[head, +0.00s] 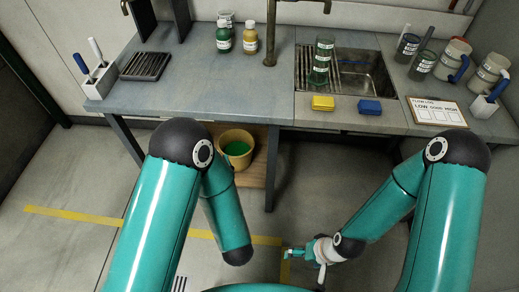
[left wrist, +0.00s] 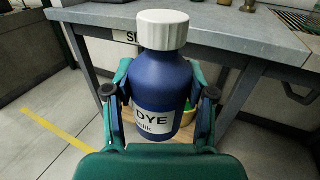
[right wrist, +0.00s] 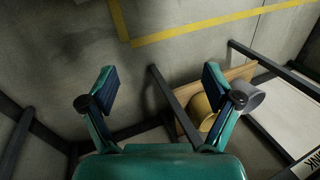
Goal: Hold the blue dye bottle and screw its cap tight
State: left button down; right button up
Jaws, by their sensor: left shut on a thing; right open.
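The blue dye bottle (left wrist: 160,85) stands upright between the fingers of my left gripper (left wrist: 160,105), which is shut on its body. Its white ribbed cap (left wrist: 163,30) sits on top; I cannot tell how tight it is. The label reads DYE. In the head view the bottle and left gripper are hidden behind my left arm. My right gripper (right wrist: 160,90) is open and empty, pointing down over the floor. In the head view the right gripper (head: 290,253) is low, in front of the bench and apart from the bottle.
The bench (head: 190,95) holds a green bottle (head: 223,38), a yellow-labelled bottle (head: 250,38), a black rack (head: 146,66) and a sink (head: 345,75). A yellow sponge (head: 323,103) and a blue sponge (head: 370,107) lie at its front edge. A bucket (head: 236,142) stands on the shelf below.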

pick_arm(q)
jog(key=s+a+f+n+g+y, duration=0.1)
jog(key=s+a+n+g+y, duration=0.1)
jog(key=a+n+g+y, duration=0.4)
jog(key=shift+s+a+f+n+y, duration=0.25)
jog(key=shift+a+y, duration=0.3)
jog(key=shift+y, duration=0.65)
